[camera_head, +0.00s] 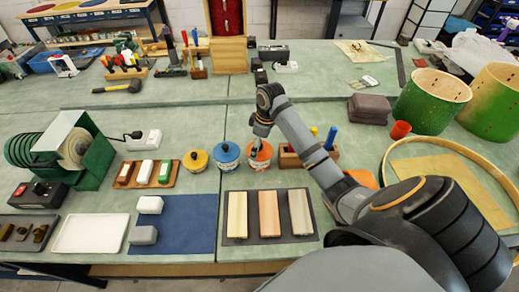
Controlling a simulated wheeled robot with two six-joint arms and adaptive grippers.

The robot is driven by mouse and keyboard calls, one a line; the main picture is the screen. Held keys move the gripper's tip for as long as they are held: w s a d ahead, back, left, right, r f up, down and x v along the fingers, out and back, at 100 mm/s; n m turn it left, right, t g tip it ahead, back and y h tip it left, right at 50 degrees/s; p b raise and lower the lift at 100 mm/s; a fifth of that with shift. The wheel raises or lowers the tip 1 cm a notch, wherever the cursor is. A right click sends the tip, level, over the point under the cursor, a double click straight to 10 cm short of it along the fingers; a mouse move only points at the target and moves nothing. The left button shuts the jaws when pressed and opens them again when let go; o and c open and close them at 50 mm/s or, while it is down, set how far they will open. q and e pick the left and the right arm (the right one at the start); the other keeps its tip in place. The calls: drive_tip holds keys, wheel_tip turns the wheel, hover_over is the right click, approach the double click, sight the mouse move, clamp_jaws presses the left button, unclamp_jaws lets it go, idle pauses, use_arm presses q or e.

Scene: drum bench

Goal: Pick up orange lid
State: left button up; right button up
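The orange lid (260,150) sits on a small pale jar (260,165) near the middle of the bench, the rightmost of three lidded jars. My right gripper (259,141) points down at the orange lid, at or just above its middle. Its fingertips are small and partly overlap the lid, so I cannot tell whether they touch it or how far apart they are. A blue-lidded jar (227,153) and a yellow-lidded jar (196,159) stand to the left. My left gripper is not in view.
A holder (289,158) with upright tools stands close to the right of the orange-lidded jar, partly behind my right arm. A dark tray (247,237) with wooden bars lies in front. Green drum shells (432,97) and a wooden hoop (480,160) are at right.

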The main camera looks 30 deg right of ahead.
drive_tip(key=shift+s+a+r, duration=0.1)
drive_tip(key=shift+s, duration=0.1)
drive_tip(key=c, duration=1.9)
clamp_jaws()
